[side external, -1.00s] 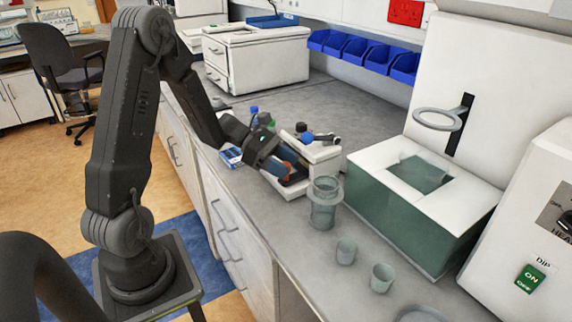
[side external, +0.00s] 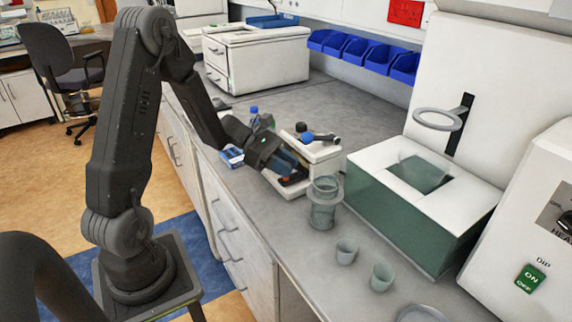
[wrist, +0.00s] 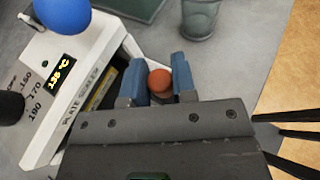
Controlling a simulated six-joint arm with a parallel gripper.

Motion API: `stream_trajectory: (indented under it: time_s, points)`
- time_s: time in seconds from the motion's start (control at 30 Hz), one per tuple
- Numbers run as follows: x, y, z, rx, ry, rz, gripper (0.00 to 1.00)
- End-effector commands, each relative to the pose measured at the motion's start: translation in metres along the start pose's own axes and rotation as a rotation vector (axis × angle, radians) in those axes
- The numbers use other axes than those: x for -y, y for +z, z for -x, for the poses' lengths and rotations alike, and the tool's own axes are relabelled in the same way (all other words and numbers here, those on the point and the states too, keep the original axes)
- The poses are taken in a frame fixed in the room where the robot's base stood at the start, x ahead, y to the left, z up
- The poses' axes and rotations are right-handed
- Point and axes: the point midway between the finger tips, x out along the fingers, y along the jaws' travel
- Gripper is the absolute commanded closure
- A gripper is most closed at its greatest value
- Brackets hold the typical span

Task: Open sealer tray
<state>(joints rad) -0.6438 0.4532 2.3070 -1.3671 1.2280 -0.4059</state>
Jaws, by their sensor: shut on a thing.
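The plate sealer (side external: 318,151) is a white box on the bench, with a blue ball knob and a black lever on top. In the wrist view its white body (wrist: 70,72) with a lit display fills the left side. An orange-red round knob (wrist: 160,82) sits between my blue finger pads, in front of the sealer. My gripper (wrist: 159,78) is shut on this knob; in the side view my gripper (side external: 292,177) points down at the sealer's front. A dark slot with a yellow label (wrist: 103,90) shows beside the left finger.
A glass jar (side external: 325,204) stands close in front of the sealer, with two small glass cups (side external: 346,251) nearer. A green-sided bath (side external: 420,205) is to the right. A bottle with a blue cap (side external: 254,115) and a blue-white box (side external: 231,157) are behind my gripper.

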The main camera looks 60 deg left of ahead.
Motion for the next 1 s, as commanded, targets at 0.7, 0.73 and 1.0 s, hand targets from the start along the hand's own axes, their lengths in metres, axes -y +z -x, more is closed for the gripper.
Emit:
stream_trajectory:
  time_s: [0.7, 0.73, 1.0]
  points:
    - [0.061, -0.016, 0.038, 0.0, 0.002, 0.0, 1.0]
    - [0.061, -0.016, 0.038, 0.0, 0.002, 0.0, 1.0]
    - [0.061, -0.015, 0.038, 0.0, 0.002, 0.0, 0.65]
